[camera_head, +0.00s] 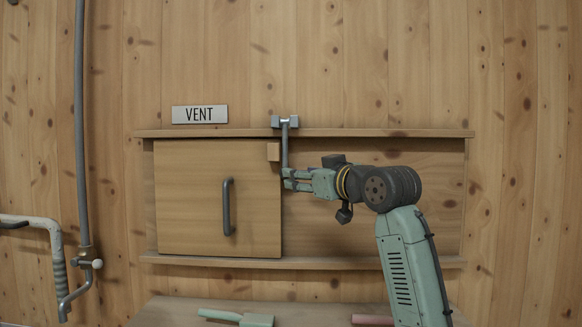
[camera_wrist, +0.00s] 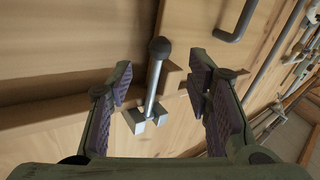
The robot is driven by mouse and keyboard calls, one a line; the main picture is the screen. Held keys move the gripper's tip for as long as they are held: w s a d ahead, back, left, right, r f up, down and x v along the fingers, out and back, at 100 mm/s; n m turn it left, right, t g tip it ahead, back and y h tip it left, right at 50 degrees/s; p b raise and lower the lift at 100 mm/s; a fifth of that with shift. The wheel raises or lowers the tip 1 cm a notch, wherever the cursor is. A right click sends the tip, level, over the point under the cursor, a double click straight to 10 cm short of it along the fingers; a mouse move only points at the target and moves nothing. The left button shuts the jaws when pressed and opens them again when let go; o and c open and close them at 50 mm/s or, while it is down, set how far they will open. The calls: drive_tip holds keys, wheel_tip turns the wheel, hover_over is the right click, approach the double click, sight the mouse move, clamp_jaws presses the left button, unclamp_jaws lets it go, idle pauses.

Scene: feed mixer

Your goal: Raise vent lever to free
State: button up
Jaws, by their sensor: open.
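The vent lever (camera_head: 285,146) is a grey metal rod that hangs straight down from a grey bracket (camera_head: 285,122) on the upper rail, right of the VENT sign (camera_head: 199,114). In the wrist view the lever (camera_wrist: 154,84) ends in a dark round knob (camera_wrist: 160,48). My gripper (camera_head: 288,180) is at the lower end of the lever, coming from the right. In the wrist view my gripper (camera_wrist: 161,78) is open, with the lever between its two fingers and a gap on both sides. The knob is hidden by my fingers in the head view.
A wooden sliding panel (camera_head: 190,200) with a dark handle (camera_head: 228,206) stands left of the lever. A small wooden block (camera_head: 273,151) sits close beside the rod. A grey pipe (camera_head: 80,130) runs down the left wall. A shelf (camera_head: 300,307) with tools is below.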

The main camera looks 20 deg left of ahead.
sight(285, 149)
drive_tip(key=p+x, duration=0.3)
drive_tip(key=x, duration=0.4)
drive_tip(key=shift+w+a+r, duration=0.1)
drive_tip(key=shift+w+a, duration=0.05)
drive_tip(key=shift+a, duration=0.05)
drive_tip(key=shift+w+a, duration=0.45)
drive_tip(key=shift+c, duration=0.5)
clamp_jaws()
